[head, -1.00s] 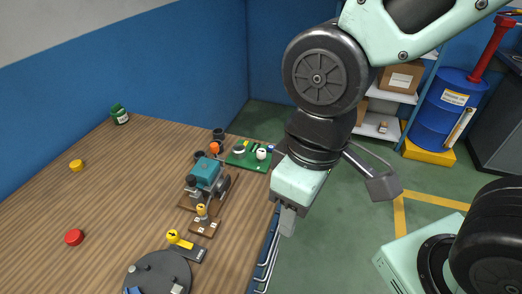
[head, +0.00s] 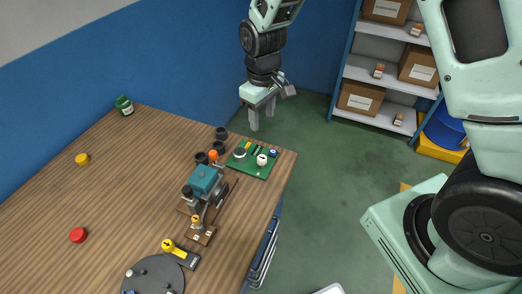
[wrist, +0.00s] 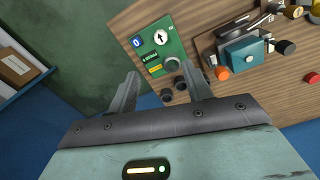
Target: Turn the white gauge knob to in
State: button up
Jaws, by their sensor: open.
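The white gauge knob (head: 262,160) sits on a green board (head: 240,168) at the far right corner of the wooden table. In the wrist view the knob (wrist: 160,37) is a white disc with a black arrow pointing roughly up in the picture. A blue marker (wrist: 137,42) with a white symbol is beside it; I cannot read an "in" mark. My gripper (head: 262,120) is open and empty, beyond and above the board near the table's far edge. In the wrist view its fingers (wrist: 160,72) are spread, apart from the knob.
A teal machine (head: 206,181) on a wooden base stands left of the board, with several dark cups (head: 221,133) and an orange knob (head: 213,156) nearby. A yellow-handled lever (head: 180,252) and grey disc (head: 152,276) are nearer. Shelves stand at the back right.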

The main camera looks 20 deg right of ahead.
aim_at(262, 157)
notch_tip(262, 157, down, 16)
jog(key=p, duration=0.4)
jog(key=shift+s+f, duration=0.1)
jog(key=shift+f, duration=0.1)
jog(key=shift+c, duration=0.3)
jog(key=c, duration=0.9)
